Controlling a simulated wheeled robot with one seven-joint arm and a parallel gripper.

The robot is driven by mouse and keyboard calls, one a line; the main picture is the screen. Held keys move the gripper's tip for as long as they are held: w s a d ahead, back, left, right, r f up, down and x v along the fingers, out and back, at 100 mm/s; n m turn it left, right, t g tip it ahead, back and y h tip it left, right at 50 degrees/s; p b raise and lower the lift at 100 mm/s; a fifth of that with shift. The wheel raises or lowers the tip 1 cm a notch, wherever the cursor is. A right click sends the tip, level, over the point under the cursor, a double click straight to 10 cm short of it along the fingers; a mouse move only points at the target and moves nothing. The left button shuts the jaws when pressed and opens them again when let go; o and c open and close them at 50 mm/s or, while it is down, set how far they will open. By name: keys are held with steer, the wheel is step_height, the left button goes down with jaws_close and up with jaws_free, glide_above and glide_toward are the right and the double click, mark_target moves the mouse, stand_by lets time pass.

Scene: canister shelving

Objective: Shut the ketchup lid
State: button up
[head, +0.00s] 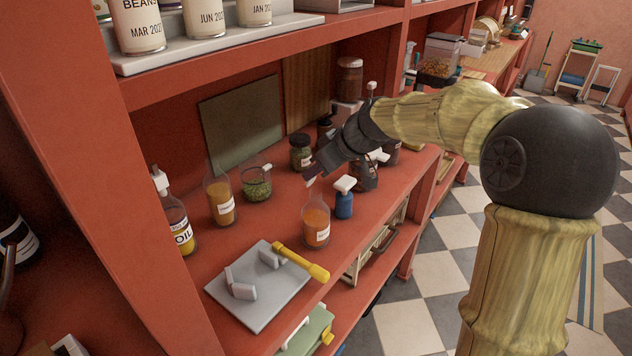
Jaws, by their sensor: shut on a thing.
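A clear bottle with orange-red contents (316,228), which looks like the ketchup, stands upright on the red shelf. Its label is too small to read for certain. My gripper (313,174) reaches in from the right, tilted down, with its fingertips right at the top of this bottle. It is shut on what appears to be the small pale lid (310,182) there. The fingers hide much of the lid, so I cannot tell how far open it is.
A blue bottle with a white cap (344,203) stands close at the right, and dark jars crowd behind my gripper. A yellow-filled bottle (221,203), a green jar (257,187) and an oil bottle (178,225) stand left. A grey board (262,307) with a yellow-handled tool (300,262) lies in front.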

mark_target(311, 182)
steer(key=shift+s+d+f+t+y+b, duration=0.4)
steer(key=shift+f+t+y+b, duration=0.35)
steer(key=shift+b, duration=3.85)
steer(key=shift+s+d+f+t+y+b, duration=0.3)
steer(key=shift+d+f+t+y+b, duration=0.4)
steer(key=shift+b, duration=3.9)
steer(key=y+b, duration=0.1)
steer(key=b, duration=0.3)
steer(key=t+y+b, duration=0.1)
steer(key=b, duration=0.4)
steer(key=f+y+b, duration=0.1)
steer(key=b, duration=0.4)
steer(key=shift+s+d+t, duration=0.25)
steer(key=shift+s, duration=0.1)
steer(key=f+t+y+b, duration=0.1)
steer(key=b, duration=0.7)
steer(key=f+t+y+b, duration=0.1)
steer(key=y+b, duration=0.1)
steer(key=b, duration=0.6)
steer(key=f+t+y+b, duration=0.1)
steer(key=t+y+b, duration=0.1)
steer(key=b, duration=0.7)
steer(key=shift+s+d+f, duration=0.2)
steer(key=shift+d+f, duration=0.05)
steer(key=shift+d, duration=0.1)
steer(key=shift+b, duration=0.55)
steer(key=shift+r+t+y, duration=0.15)
steer(key=shift+t+y, duration=0.1)
steer(key=shift+t, duration=0.05)
steer(key=o, duration=1)
